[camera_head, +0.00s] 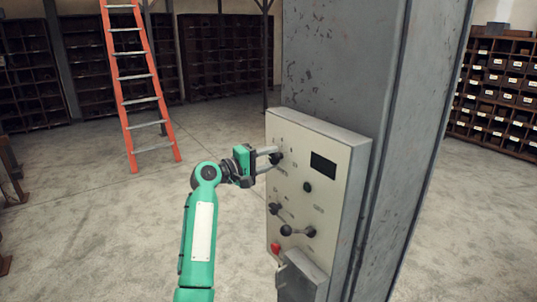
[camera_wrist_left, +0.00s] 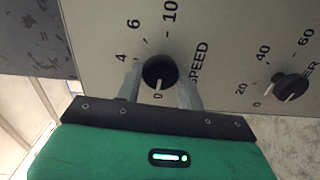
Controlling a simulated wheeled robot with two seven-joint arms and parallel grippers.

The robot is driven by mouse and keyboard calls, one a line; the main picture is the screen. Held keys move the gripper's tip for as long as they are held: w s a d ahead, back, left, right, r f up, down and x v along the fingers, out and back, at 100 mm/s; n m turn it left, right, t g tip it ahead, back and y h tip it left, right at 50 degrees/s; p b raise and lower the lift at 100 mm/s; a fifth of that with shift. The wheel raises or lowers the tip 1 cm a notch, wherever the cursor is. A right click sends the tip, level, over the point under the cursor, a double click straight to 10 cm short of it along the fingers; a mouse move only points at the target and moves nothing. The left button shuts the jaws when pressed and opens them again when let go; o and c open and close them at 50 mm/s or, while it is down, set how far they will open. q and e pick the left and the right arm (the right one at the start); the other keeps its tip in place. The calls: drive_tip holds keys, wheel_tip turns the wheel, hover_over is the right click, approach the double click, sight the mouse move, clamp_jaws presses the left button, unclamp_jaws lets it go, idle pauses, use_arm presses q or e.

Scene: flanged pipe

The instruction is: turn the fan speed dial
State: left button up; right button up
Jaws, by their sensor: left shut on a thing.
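The control panel (camera_head: 335,158) is a pale box fixed to a grey column. The fan speed dial (camera_head: 277,158) is a black knob at its upper left. In the left wrist view the dial (camera_wrist_left: 160,72) has a white pointer line at the 0 mark, with SPEED printed beside it. My left gripper (camera_head: 272,153) reaches the panel from the left. In the left wrist view its fingers (camera_wrist_left: 160,85) lie on either side of the dial, shut on it. My right gripper is not in view.
Another black knob (camera_wrist_left: 290,86) sits to the right in the left wrist view. The panel also carries a dark display (camera_head: 323,165), lower knobs, a lever and a red button (camera_head: 275,248). An orange ladder (camera_head: 140,85) stands behind at left. The floor around is mostly clear.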

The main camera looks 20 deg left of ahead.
use_arm(q)
drive_tip(key=shift+n, duration=0.5)
drive_tip(key=o, duration=1)
drive_tip(key=shift+a, duration=0.1)
drive_tip(key=shift+c, duration=0.2)
drive_tip(key=b+v, duration=0.5)
drive_tip(key=v, duration=0.8)
drive_tip(key=shift+s+a, duration=0.25)
drive_tip(key=shift+s, duration=0.05)
